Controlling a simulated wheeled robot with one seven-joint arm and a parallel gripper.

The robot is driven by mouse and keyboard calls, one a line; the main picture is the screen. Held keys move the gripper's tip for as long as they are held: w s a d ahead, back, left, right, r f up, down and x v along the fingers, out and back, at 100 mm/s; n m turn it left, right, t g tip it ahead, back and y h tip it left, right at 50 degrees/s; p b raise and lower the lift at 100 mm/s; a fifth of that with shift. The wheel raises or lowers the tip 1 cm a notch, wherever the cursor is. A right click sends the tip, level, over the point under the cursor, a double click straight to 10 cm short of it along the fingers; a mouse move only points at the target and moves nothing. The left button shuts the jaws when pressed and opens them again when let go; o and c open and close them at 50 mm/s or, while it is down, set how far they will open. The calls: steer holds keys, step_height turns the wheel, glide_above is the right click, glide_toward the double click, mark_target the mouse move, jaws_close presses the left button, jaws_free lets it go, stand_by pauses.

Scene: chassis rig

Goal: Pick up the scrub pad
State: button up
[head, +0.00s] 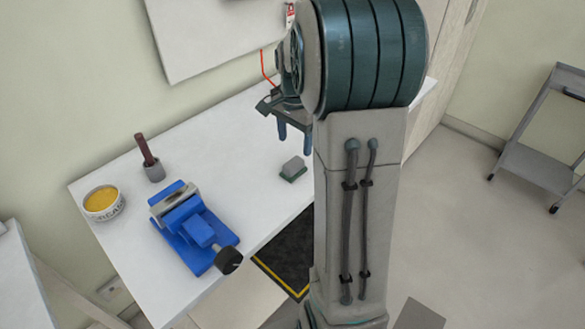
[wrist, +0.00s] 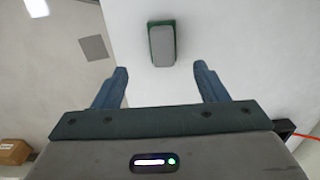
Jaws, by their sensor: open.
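The scrub pad (head: 293,169) is a small grey block with a green layer under it, lying on the white table near its right part. It also shows in the wrist view (wrist: 162,45), just beyond the fingertips and roughly centred between them. My gripper (head: 295,140) is above the table near the pad, with its blue fingers pointing down. In the wrist view my gripper (wrist: 162,75) is open, its two fingers wide apart with nothing between them. My arm hides the table to the right of the pad in the head view.
A blue vise (head: 195,230) stands at the front of the white table (head: 240,130). Behind it are a grey-headed mallet (head: 153,167) with its handle up and a round tin (head: 103,203) with yellow contents. A grey cart (head: 540,160) stands at the right. Table around the pad is clear.

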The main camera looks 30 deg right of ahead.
mark_target(294, 162)
steer(key=f, duration=0.9)
steer(key=shift+w+f, duration=0.15)
steer(key=shift+w, duration=0.05)
steer(key=shift+c, duration=0.3)
steer(key=c, duration=1)
